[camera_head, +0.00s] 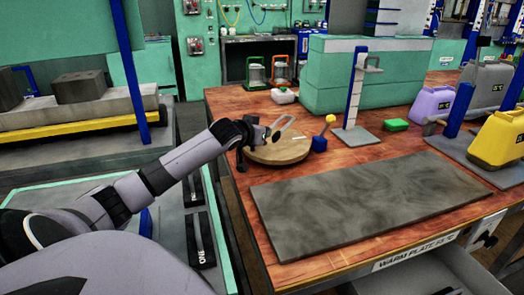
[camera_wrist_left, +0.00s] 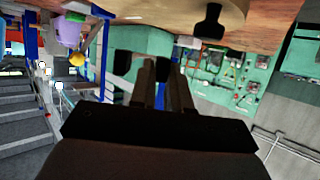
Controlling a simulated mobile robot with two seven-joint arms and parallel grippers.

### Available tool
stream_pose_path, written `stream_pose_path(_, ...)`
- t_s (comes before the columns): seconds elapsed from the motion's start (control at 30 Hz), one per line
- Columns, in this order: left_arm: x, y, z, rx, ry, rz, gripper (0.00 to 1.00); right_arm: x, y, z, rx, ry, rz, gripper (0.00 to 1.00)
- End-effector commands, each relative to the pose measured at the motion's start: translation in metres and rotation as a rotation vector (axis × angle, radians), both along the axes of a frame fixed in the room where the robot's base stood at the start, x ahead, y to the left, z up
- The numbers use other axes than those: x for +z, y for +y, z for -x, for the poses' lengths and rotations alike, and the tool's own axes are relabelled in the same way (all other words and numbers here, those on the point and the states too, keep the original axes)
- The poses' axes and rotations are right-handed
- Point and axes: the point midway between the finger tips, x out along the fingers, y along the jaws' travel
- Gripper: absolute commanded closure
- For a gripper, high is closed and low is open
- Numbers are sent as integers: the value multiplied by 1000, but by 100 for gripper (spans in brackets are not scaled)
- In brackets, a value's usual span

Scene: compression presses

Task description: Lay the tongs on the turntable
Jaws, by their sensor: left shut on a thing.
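The turntable (camera_head: 283,154) is a round, light wooden disc on the left side of the wooden bench. My left gripper (camera_head: 268,133) is just above its back left part, shut on the tongs (camera_head: 285,124). The tongs show as a pale narrow loop pointing up and right from the fingers. Whether they touch the disc I cannot tell. In the left wrist view the fingers of my left gripper (camera_wrist_left: 163,88) are close together, and the turntable's pale edge (camera_wrist_left: 150,10) is at the top. The tongs are not clear there. My right gripper is not in view.
A small white piece (camera_head: 298,138) lies at the turntable's back. A blue block with a yellow ball (camera_head: 331,119) stands just right of it. A blue post stand (camera_head: 355,134) is farther right. A grey warm plate (camera_head: 370,200) fills the bench front. Yellow (camera_head: 498,135) and purple (camera_head: 432,106) jugs stand right.

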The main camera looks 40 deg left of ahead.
Motion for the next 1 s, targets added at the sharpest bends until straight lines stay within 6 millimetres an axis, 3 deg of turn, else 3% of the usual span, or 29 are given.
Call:
stream_pose_path(0.4, -56, 0, 0, 0, -2, -1, 100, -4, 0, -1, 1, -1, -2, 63)
stream_pose_path(0.8, -60, 0, 0, -1, -2, 0, 100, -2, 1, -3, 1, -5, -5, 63)
stream_pose_path(0.83, -62, 0, 0, 0, 0, 0, 80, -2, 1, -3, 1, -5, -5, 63)
stream_pose_path(0.87, -61, 0, 0, 0, -1, -1, 73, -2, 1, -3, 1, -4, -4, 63)
stream_pose_path(1.0, -61, 0, 0, 0, 0, -1, 73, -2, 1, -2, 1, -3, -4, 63)
